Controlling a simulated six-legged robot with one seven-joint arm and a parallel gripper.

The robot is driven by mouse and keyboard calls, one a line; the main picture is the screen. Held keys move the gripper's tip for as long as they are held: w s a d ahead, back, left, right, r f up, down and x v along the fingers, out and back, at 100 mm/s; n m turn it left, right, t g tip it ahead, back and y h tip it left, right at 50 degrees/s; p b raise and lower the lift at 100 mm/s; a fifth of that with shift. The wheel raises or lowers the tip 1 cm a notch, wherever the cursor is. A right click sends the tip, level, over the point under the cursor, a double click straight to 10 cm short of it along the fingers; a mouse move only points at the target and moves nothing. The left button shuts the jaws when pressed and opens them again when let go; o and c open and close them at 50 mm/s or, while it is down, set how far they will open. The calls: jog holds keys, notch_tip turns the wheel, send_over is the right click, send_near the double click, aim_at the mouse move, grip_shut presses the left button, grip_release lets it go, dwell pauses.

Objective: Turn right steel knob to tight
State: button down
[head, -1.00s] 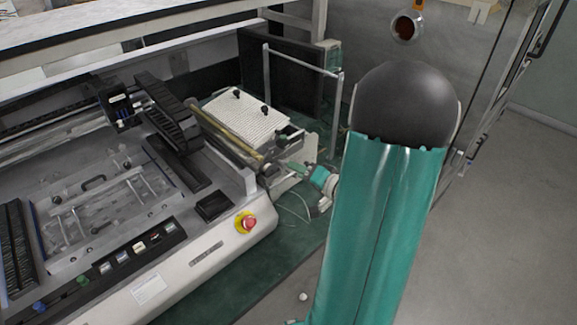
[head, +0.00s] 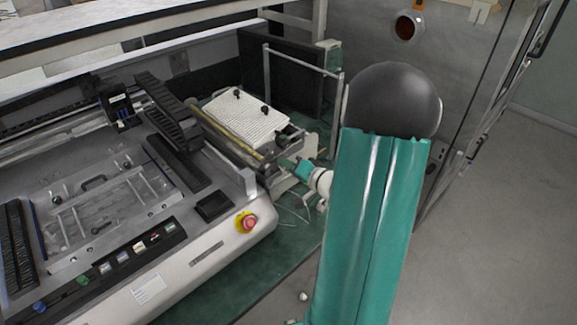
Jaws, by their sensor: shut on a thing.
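My gripper (head: 284,162) is small in the head view, at the right end of the grey-white machine (head: 205,248), beside its yellowish roller bar (head: 228,141). Its teal and white wrist comes in from the right, partly behind my large teal arm link. The jaws are shut on the right steel knob at the machine's side. The knob itself is too small and too covered by the fingers to make out, so its turn angle cannot be read.
A white ribbed plate with black knobs (head: 245,119) lies just behind the gripper. A metal rail frame (head: 303,61) stands behind it. A red emergency button on a yellow base (head: 247,222) is at the machine's front corner. Grey floor (head: 500,230) is clear at right.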

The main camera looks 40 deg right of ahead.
jog(key=shift+m, duration=0.3)
jog(key=m+y, duration=0.1)
jog(key=m, duration=0.3)
jog(key=m+t+y, duration=0.1)
jog(key=m+y, duration=0.1)
jog(key=m, duration=0.3)
jog(key=shift+d+f, duration=0.2)
dwell(0.8)
jog(key=c, duration=1.2)
grip_release()
jog(key=shift+s, duration=0.1)
jog(key=v, duration=1.3)
jog(key=shift+s, duration=0.35)
jog(key=shift+r, duration=0.1)
